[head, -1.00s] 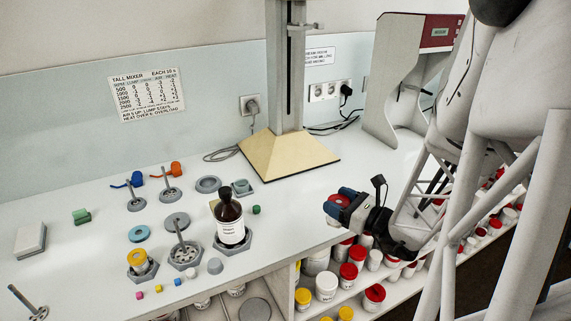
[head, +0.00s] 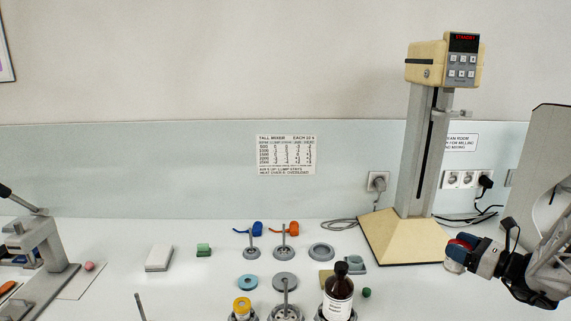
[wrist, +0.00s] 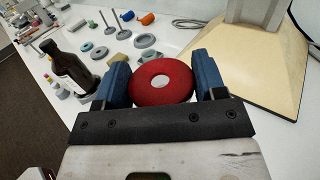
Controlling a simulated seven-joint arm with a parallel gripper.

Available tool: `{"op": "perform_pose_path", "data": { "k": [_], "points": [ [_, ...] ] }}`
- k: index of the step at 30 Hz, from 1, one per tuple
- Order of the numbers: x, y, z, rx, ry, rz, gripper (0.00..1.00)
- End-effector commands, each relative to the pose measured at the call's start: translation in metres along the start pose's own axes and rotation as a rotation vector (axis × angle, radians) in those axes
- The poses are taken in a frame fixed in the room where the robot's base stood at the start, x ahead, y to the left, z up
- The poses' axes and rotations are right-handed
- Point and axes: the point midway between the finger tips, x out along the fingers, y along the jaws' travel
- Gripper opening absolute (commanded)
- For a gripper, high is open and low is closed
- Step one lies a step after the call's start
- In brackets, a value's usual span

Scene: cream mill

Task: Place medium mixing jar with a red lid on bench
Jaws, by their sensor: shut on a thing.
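My gripper (head: 468,246) is at the right of the head view, over the bench (head: 200,290) and beside the mixer's base. Its blue fingers are shut on the jar with a red lid (wrist: 161,76). In the wrist view the round red lid, with a pale disc at its centre, sits between the two fingers. In the head view a white part of the jar (head: 455,266) shows below the fingers. Most of the jar body is hidden by its lid and my gripper, so I cannot tell if it touches the bench.
The tall mixer (head: 420,150) stands on a cream base (head: 395,238) left of my gripper. A brown bottle (head: 339,296) and several small tools stand front centre. A press (head: 38,255) is far left.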

Motion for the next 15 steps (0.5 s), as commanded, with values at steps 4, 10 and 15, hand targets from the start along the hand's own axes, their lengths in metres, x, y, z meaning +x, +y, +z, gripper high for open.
{"op": "perform_pose_path", "data": {
  "k": [4, 10, 15],
  "points": [
    [0.021, -0.015, 0.015, -0.001, -0.001, 0.026, 0.36],
    [0.050, -0.017, 0.025, -0.003, -0.001, 0.028, 0.36],
    [0.082, -0.017, 0.032, -0.002, -0.001, 0.027, 0.36]
  ]
}}
